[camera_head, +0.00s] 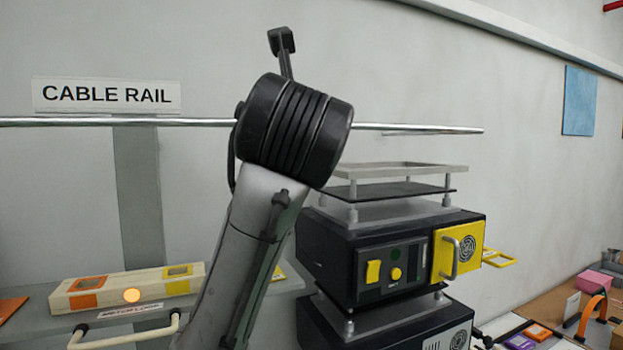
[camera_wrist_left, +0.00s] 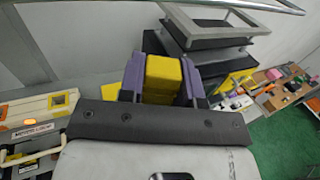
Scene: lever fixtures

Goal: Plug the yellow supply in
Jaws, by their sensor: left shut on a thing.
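In the left wrist view my left gripper (camera_wrist_left: 160,66) has its two purple fingers shut on a yellow block (camera_wrist_left: 163,82). The block's far end and any cable from it are hidden. In the head view my left arm covers the middle, and the gripper itself cannot be made out. A cream socket strip (camera_head: 150,284) with an orange patch, a yellow patch and a lit orange lamp lies on a grey shelf at the left. It also shows at the left edge of the wrist view (camera_wrist_left: 28,112). The held block is apart from the strip. My right gripper is not in view.
A black power unit (camera_head: 335,262) with a yellow handled panel (camera_head: 458,250) stands right of my arm, stacked on another. A metal rail (camera_head: 420,129) runs along the wall beside a CABLE RAIL sign (camera_head: 107,95). A cluttered bench (camera_head: 560,305) is at the far right.

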